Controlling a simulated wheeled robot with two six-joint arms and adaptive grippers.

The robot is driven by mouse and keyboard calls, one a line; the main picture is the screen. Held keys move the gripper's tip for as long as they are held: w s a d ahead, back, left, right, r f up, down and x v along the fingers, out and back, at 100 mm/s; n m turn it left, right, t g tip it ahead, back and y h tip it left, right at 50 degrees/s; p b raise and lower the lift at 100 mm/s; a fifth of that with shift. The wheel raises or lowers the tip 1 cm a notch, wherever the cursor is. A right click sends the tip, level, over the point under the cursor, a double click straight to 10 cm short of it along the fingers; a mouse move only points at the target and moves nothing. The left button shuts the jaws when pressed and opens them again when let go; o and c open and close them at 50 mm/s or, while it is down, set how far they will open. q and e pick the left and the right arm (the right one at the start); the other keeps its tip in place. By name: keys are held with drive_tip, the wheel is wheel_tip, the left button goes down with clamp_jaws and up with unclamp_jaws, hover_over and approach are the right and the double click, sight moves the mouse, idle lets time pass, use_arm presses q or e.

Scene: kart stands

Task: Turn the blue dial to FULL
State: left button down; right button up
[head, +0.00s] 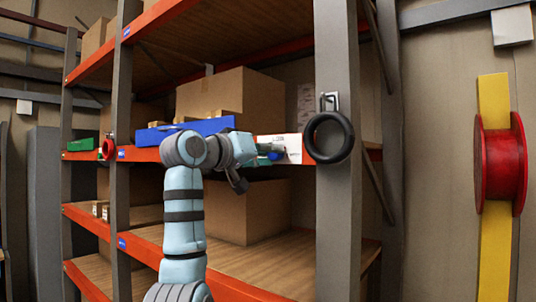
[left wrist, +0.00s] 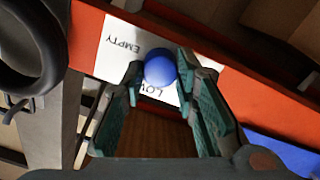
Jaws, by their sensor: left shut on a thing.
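The blue dial (left wrist: 160,69) is a round knob on a white label plate (left wrist: 117,42) fixed to the orange shelf beam. The plate reads EMPTY, and part of LOW shows below the dial; FULL is not visible. My left gripper (head: 265,153) reaches the plate (head: 293,147) on the beam in the head view. In the left wrist view its green-padded fingers stand on either side of the dial, shut on it. The dial is mostly hidden by the gripper in the head view, and its pointing direction cannot be told. My right gripper is in neither view.
A black ring (head: 312,139) hangs from a hook on the grey upright (head: 338,220) just right of the plate. A blue tray (head: 160,133) and a cardboard box (head: 245,92) sit on the shelf behind. A red spool (head: 500,165) is on the right wall.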

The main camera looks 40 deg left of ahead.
use_arm(q)
drive_tip(key=n+b, duration=0.1)
drive_tip(key=n, duration=0.5)
drive_tip(key=n+b, duration=0.2)
drive_tip(key=n, duration=0.4)
drive_tip(key=n+b, duration=0.2)
drive_tip(key=n, duration=0.4)
drive_tip(key=shift+f, duration=0.25)
drive_tip(key=n+b, duration=0.1)
drive_tip(key=n, duration=0.5)
drive_tip(key=shift+y+b, duration=0.3)
drive_tip(key=shift+b, duration=0.05)
drive_tip(key=shift+w, duration=0.1)
drive_tip(key=c, duration=1.5)
unclamp_jaws()
drive_tip(key=shift+o, duration=1.3)
